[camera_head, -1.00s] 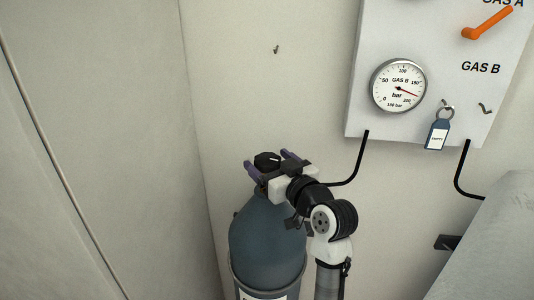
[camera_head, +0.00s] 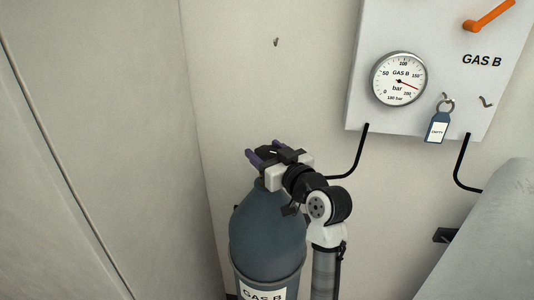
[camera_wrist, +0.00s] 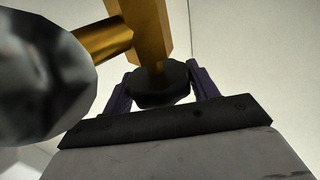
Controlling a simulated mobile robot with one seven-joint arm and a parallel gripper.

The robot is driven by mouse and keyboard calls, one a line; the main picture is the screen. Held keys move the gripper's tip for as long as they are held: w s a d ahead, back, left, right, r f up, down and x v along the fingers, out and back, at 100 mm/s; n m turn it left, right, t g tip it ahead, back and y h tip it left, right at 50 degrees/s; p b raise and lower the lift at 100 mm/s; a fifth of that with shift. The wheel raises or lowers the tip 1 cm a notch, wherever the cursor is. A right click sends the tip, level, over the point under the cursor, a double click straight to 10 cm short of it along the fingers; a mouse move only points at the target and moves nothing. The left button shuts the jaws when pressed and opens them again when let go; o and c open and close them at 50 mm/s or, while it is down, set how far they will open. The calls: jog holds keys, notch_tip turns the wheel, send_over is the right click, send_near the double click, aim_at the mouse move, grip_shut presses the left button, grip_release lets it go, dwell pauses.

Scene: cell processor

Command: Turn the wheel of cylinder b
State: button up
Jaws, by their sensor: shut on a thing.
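Cylinder b (camera_head: 268,225) is a blue-grey gas bottle standing upright by the wall, with a "GAS B" label partly in view at the bottom. My gripper (camera_head: 264,154) is at its top, with purple fingers. In the wrist view, the black wheel (camera_wrist: 158,84) sits between the two fingers of my gripper (camera_wrist: 161,90), which is shut on it. A brass valve body (camera_wrist: 147,25) joins the wheel. In the head view the wheel is mostly hidden by my gripper.
The gauge (camera_head: 399,80) marked GAS B is on a white panel (camera_head: 365,25), its needle high on the scale. A blue tag (camera_head: 437,128) and an orange lever (camera_head: 488,16) are there too. Black hoses (camera_head: 361,150) run below. A wall or door (camera_head: 80,150) stands close on the left.

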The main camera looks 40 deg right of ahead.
jog(key=shift+f+n+y+b, duration=0.35)
jog(key=shift+n+y+b, duration=0.35)
jog(key=shift+y+b, duration=0.35)
jog(key=shift+r+n+y+b, duration=0.25)
jog(key=shift+n+y+b, duration=0.5)
jog(key=shift+y, duration=0.6)
jog(key=o, duration=1)
jog(key=s+b, duration=0.1)
jog(key=s, duration=0.3)
jog(key=s+d+b, duration=0.1)
jog(key=s, duration=0.4)
jog(key=s+b, duration=0.1)
jog(key=s, duration=0.3)
jog(key=shift+s+d, duration=0.35)
